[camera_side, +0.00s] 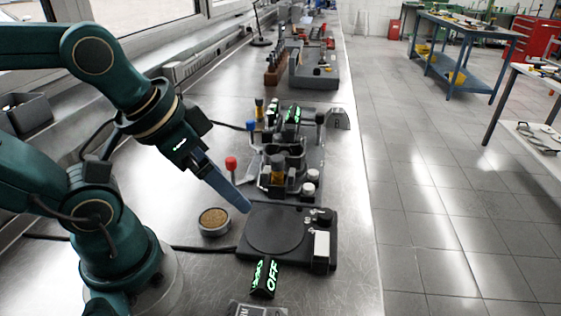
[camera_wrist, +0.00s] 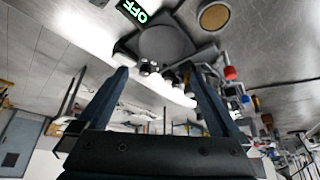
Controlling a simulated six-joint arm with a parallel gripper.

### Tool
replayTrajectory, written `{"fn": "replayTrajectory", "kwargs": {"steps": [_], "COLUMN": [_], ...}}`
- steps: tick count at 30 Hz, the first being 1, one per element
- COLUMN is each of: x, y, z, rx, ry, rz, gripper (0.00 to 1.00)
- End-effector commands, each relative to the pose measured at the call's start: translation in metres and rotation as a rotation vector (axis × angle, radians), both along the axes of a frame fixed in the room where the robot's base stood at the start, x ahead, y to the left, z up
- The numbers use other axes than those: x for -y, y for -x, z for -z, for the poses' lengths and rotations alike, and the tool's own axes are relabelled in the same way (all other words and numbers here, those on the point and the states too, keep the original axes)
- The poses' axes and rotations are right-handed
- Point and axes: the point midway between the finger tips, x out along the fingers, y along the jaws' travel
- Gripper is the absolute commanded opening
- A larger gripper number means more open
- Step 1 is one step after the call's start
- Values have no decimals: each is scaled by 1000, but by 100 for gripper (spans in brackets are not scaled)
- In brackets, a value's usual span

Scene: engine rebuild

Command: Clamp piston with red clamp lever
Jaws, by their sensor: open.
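The red clamp lever knob (camera_side: 231,163) stands at the left of a dark clamping fixture (camera_side: 285,160) in the side view. In the wrist view the red knob (camera_wrist: 230,72) is right of my fingers. I cannot clearly make out the piston among the fixture's dark parts.
The black device (camera_side: 255,247) has a flat round plate and a lit OFF display (camera_side: 265,277) in front. A round dish of brown grains (camera_side: 214,221) stands left of it. More fixtures stand farther along the bench. Bare bench lies left of the fixture.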

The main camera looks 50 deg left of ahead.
Motion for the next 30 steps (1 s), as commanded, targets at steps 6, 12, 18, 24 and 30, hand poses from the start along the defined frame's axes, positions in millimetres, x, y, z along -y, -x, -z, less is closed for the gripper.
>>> {"fn": "replayTrajectory", "kwargs": {"steps": [6,12,18,24,30], "x": [0,-1,-19,-58,-110], "y": [0,-3,-29,-63,-87], "z": [0,-12,-29,-30,-12], "rx": [-3,-8,-75,-153,-224], "ry": [16,137,300,428,490], "rz": [-29,-261,-720,-1249,-1695], "gripper": [60,60,60,60,60]}}
